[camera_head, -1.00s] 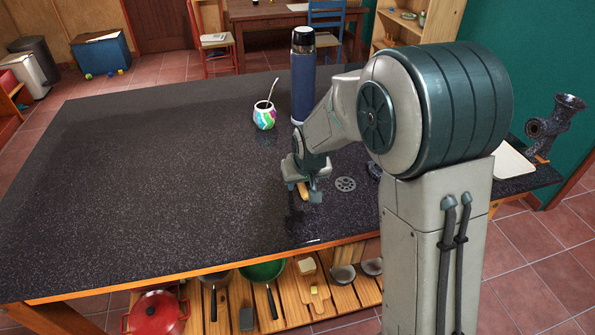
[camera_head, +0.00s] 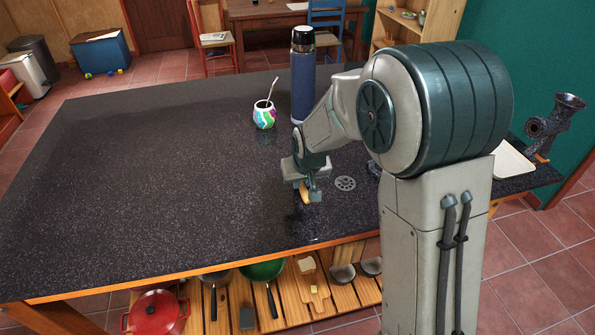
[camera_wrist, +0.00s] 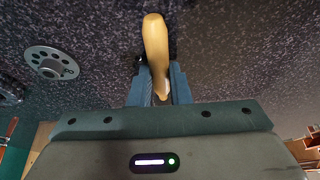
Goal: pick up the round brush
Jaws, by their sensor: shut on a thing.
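The round brush (camera_wrist: 156,50) shows in the wrist view as a smooth yellow-tan wooden handle between my gripper's fingers. My gripper (camera_wrist: 158,88) is shut on it. In the head view the brush (camera_head: 305,193) is a small tan piece at my gripper (camera_head: 308,192), over the dark speckled countertop (camera_head: 180,170). Its bristles cannot be made out clearly. I cannot tell how far it is above the counter.
A round metal disc with holes (camera_head: 345,183) lies right of my gripper. A blue flask (camera_head: 303,85) and a colourful cup with a straw (camera_head: 264,115) stand behind it. A metal grinder (camera_head: 552,128) and a white tray (camera_head: 512,160) are at the right. The left counter is clear.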

